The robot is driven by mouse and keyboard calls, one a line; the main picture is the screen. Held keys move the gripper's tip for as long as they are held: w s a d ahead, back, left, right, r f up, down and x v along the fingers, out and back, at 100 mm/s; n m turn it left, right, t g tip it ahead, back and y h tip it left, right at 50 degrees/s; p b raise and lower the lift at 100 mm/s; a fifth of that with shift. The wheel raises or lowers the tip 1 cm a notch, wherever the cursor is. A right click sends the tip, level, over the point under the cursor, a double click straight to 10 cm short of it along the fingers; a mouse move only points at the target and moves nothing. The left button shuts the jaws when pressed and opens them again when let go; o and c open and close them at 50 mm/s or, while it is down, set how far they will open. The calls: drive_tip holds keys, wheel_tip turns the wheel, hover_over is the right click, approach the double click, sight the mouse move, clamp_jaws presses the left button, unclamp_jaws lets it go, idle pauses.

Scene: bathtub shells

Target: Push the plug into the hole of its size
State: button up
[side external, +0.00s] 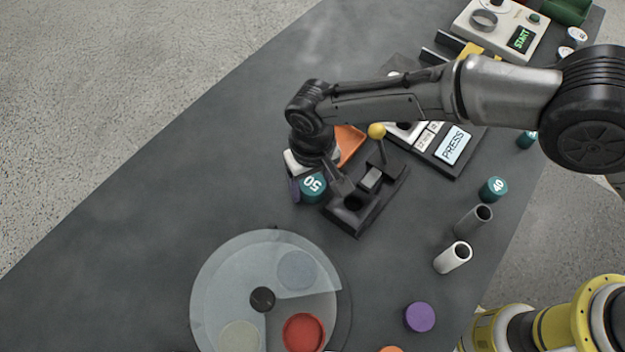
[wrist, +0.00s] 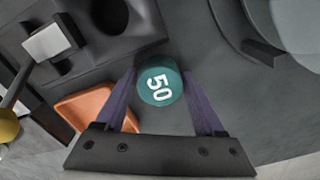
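A teal plug marked 50 (side external: 313,187) is beside the black block (side external: 341,218), on its left in the side view. The plug's label faces up at the camera in the wrist view (wrist: 159,87). My gripper (side external: 303,186) has its purple fingers on both sides of this plug, seemingly touching it; it also shows in the wrist view (wrist: 160,80). I cannot tell whether the plug rests on the table. The block has a round dark hole (side external: 353,203), also visible at the top of the wrist view (wrist: 108,13). Another teal plug, marked 40 (side external: 493,189), stands farther right.
A lever with a yellow ball (side external: 377,131) rises by the block. An orange tray (side external: 350,141) lies behind my gripper. A round clear-topped turntable (side external: 220,277) is in front. Grey (side external: 468,224) and white (side external: 453,257) tubes are at right. The table's left side is clear.

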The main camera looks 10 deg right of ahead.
sight(313, 183)
drive_tip(key=shift+o, duration=1)
drive_tip(key=shift+r, duration=0.1)
wheel_tip(313, 183, up, 12)
drive_tip(key=shift+r, duration=0.1)
